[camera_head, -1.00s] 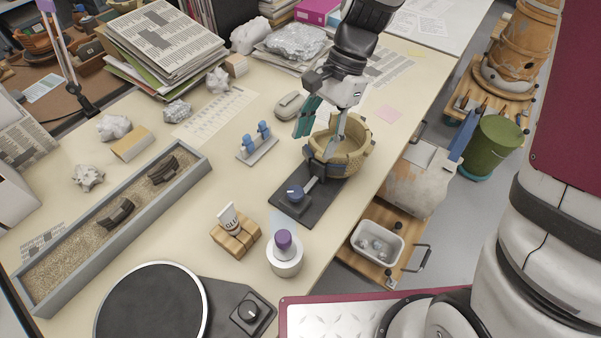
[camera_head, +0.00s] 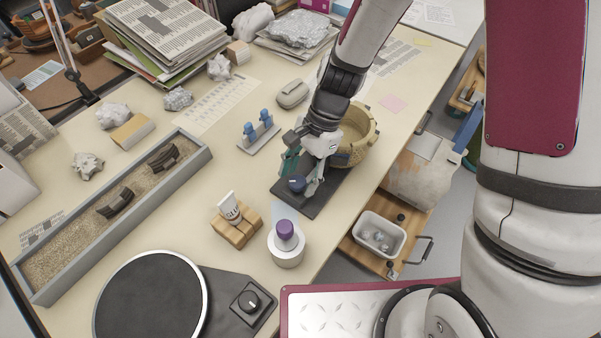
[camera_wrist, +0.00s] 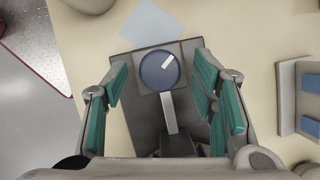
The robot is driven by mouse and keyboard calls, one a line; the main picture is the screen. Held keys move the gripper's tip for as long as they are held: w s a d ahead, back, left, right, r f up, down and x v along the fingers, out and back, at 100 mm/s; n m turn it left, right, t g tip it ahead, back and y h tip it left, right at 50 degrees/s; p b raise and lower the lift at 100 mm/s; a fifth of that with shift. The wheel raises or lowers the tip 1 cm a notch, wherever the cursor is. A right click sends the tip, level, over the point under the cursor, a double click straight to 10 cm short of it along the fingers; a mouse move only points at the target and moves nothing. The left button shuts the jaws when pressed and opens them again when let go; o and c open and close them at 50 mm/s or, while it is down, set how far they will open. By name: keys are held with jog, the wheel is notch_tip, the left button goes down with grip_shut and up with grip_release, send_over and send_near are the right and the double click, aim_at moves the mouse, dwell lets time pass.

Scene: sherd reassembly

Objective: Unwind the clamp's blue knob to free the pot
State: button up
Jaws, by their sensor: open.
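The clamp's blue knob (camera_head: 296,183) stands at the near end of the dark clamp base (camera_head: 311,207). In the wrist view the round knob (camera_wrist: 160,71) has a pale mark pointing to the upper right. My gripper (camera_head: 306,176) is open above the clamp; in the wrist view its green-padded fingers (camera_wrist: 163,93) stand to either side of the knob, apart from it. A metal bar (camera_wrist: 169,113) runs from the knob toward my gripper. The tan pot (camera_head: 357,140) sits at the far end of the base, partly hidden behind my arm.
A small stand with blue pegs (camera_head: 259,133) is left of the clamp. A white jar with a purple cap (camera_head: 286,249) and a glue tube (camera_head: 231,206) on a wooden block stand nearer. A grey sand tray (camera_head: 185,198) lies at left. The table edge is close on the right.

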jog(key=c, duration=1.1)
jog(key=shift+c, duration=0.2)
